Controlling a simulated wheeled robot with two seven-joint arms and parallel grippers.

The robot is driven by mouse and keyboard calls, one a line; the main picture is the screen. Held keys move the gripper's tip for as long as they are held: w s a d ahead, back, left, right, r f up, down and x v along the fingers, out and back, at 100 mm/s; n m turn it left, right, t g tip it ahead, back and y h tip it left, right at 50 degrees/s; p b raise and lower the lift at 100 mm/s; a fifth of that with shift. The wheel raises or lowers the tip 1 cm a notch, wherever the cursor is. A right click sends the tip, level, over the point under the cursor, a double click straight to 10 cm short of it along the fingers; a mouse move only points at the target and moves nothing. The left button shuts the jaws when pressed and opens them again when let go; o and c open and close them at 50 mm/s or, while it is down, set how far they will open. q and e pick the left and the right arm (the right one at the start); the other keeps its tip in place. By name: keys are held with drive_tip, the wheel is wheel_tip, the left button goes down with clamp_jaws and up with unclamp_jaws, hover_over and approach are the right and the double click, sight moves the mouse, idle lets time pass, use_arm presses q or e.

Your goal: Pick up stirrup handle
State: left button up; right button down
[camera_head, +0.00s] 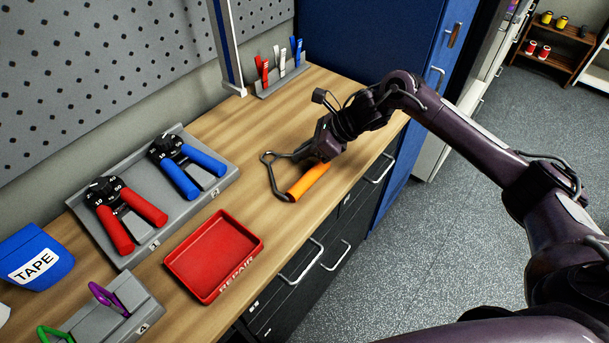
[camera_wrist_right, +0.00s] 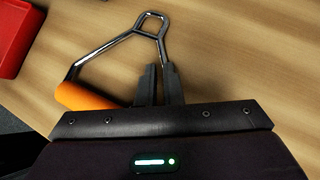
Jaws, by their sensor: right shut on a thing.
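The stirrup handle has an orange grip (camera_head: 309,181) and a bent metal frame (camera_head: 272,176) that ends in a small loop. It lies at the wooden bench's front edge side, under my right gripper (camera_head: 312,153). In the right wrist view the metal frame (camera_wrist_right: 105,47) runs from the orange grip (camera_wrist_right: 82,97) at the left up to the loop, and one side comes down to the fingertips. My right gripper (camera_wrist_right: 158,72) is shut on that side of the frame. Whether the handle is lifted off the bench is hard to tell. My left gripper is out of view.
A red tray (camera_head: 214,256) sits left of the handle on the bench. Grip trainers with red (camera_head: 122,214) and blue (camera_head: 188,165) handles rest on a grey stand behind it. A clip rack (camera_head: 283,78) stands at the back. Drawers are below the front edge.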

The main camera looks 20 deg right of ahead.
drive_tip(key=shift+r, duration=0.15)
drive_tip(key=shift+w+r, duration=0.1)
drive_tip(key=shift+r, duration=0.4)
wheel_tip(320, 180, up, 19)
drive_tip(key=b, duration=0.2)
drive_tip(key=shift+b, duration=0.3)
idle(0.6)
